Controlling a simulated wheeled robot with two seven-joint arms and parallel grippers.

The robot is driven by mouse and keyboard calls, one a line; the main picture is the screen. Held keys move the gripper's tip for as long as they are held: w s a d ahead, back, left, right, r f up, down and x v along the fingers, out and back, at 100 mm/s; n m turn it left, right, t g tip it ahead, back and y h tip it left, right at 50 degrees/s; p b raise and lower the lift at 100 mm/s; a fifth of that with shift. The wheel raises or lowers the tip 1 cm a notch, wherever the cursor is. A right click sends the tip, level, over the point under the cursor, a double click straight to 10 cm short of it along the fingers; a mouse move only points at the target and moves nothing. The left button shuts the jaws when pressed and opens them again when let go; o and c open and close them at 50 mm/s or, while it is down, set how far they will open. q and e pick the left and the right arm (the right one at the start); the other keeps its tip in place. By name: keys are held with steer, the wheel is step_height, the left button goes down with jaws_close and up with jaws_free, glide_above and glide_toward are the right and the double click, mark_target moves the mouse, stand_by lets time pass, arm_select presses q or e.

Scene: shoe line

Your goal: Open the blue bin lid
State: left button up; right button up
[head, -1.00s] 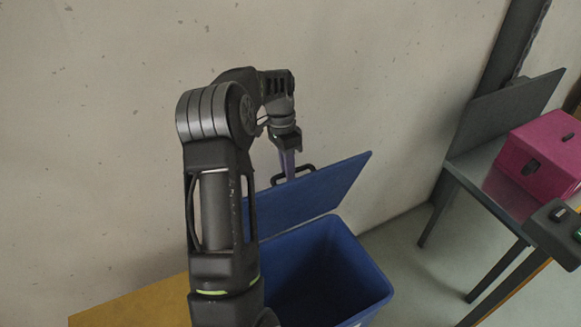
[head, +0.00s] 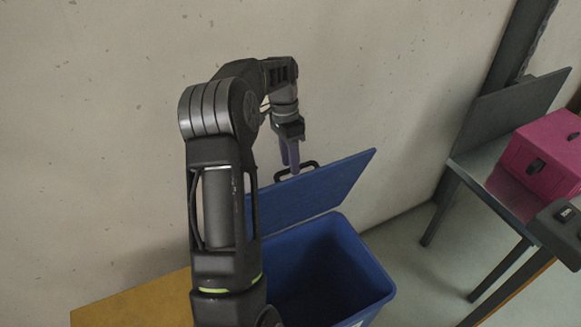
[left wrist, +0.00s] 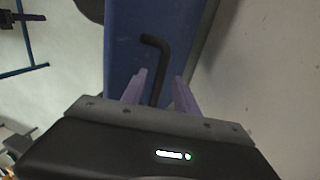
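The blue bin (head: 352,262) stands by the wall with its top open. Its blue lid (head: 330,190) stands raised, tilted up on the wall side. A black bar handle (head: 309,166) is at the lid's upper edge. My left gripper (head: 291,168) points down at the handle. In the left wrist view its purple fingers (left wrist: 159,80) are apart, with the handle (left wrist: 157,55) between them and gaps showing on both sides. A dark part at the right edge looks like my right arm's end; its fingers are not visible.
A pink box (head: 545,158) sits on a grey table (head: 468,160) at the right, with a dark panel (head: 510,108) standing behind it. A yellow-brown surface (head: 135,307) lies at the lower left. The wall (head: 380,80) is close behind the lid.

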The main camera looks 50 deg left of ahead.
arm_select(q)
steer(key=p+v, duration=0.3)
steer(key=v, duration=0.2)
steer(key=shift+r, duration=0.3)
steer(key=shift+a, duration=0.1)
